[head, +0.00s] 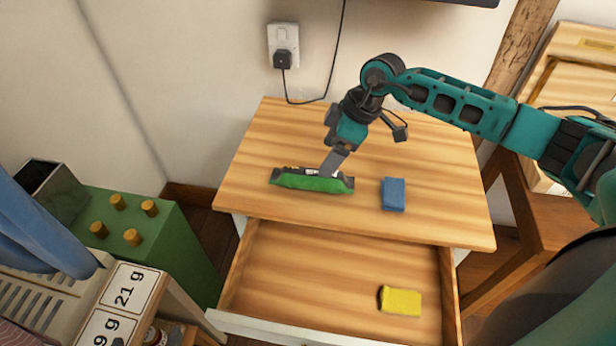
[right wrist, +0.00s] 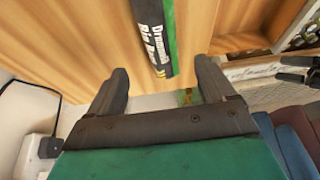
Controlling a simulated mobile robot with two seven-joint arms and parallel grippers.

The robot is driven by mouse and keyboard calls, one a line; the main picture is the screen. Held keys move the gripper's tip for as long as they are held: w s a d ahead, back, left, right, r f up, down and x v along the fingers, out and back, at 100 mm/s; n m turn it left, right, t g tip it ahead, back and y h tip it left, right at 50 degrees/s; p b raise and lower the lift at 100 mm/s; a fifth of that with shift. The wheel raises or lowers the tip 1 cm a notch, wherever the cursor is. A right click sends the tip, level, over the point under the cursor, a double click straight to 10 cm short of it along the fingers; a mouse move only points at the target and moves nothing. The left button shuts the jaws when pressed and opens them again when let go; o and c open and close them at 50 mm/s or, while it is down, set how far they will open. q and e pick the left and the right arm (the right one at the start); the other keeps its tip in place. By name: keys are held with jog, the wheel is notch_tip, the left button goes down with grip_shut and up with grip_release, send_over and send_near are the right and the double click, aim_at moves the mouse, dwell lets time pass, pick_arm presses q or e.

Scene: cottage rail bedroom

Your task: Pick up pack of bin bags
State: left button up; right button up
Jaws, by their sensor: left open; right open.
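The pack of bin bags (head: 312,182) is a narrow green and black roll lying on the wooden top of the drawer unit (head: 440,225). In the right wrist view the pack (right wrist: 153,35) shows white lettering on black beside a green strip. My right gripper (head: 332,164) is pointed down at the pack and hides part of its back edge in the head view. Its jaws (right wrist: 162,75) are open, and the near end of the pack appears between the fingertips. I cannot tell whether they touch it.
A blue block (head: 393,194) lies right of the pack. The drawer below is open, with a yellow block (head: 400,300) inside. A wall socket with a plug (head: 283,50) and cable is behind. A green box with pegs (head: 130,240) stands at left.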

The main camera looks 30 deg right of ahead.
aim_at(315, 176)
jog(key=x, duration=0.8)
jog(key=shift+a+f+b, duration=0.2)
jog(key=shift+f+b, duration=0.15)
jog(key=shift+c, duration=0.5)
jog(key=c, duration=1.2)
